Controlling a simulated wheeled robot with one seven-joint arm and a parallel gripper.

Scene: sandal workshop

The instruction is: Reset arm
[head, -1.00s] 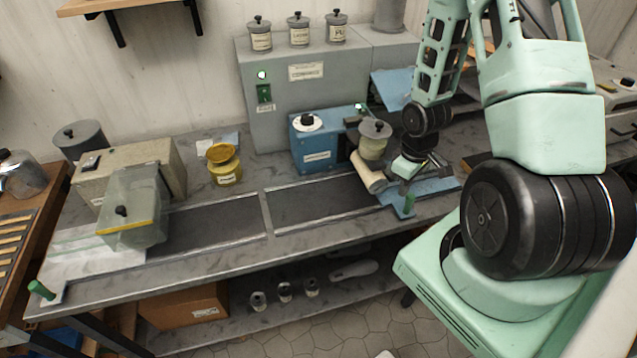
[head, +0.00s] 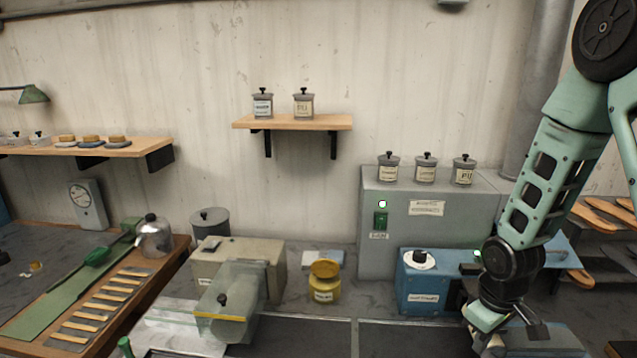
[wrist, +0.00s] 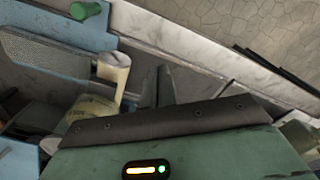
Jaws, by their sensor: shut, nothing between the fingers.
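My gripper (head: 503,345) is low at the right of the head view, just right of the blue machine (head: 424,296) with a dark knob. My arm reaches down to it from the upper right. In the wrist view the dark fingers of my gripper (wrist: 160,84) are together with nothing between them. A cream roller (wrist: 114,68) lies just left of the fingers, beside a blue plate (wrist: 58,24) and a green knob (wrist: 86,10). Whether the fingers touch the roller is unclear.
A grey cabinet (head: 425,240) with lidded jars on top stands behind the blue machine. A yellow jar (head: 325,283) and a beige machine (head: 267,254) stand to its left. A wall shelf (head: 292,122) holds two jars. Sandal soles (head: 594,214) lie at the far right.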

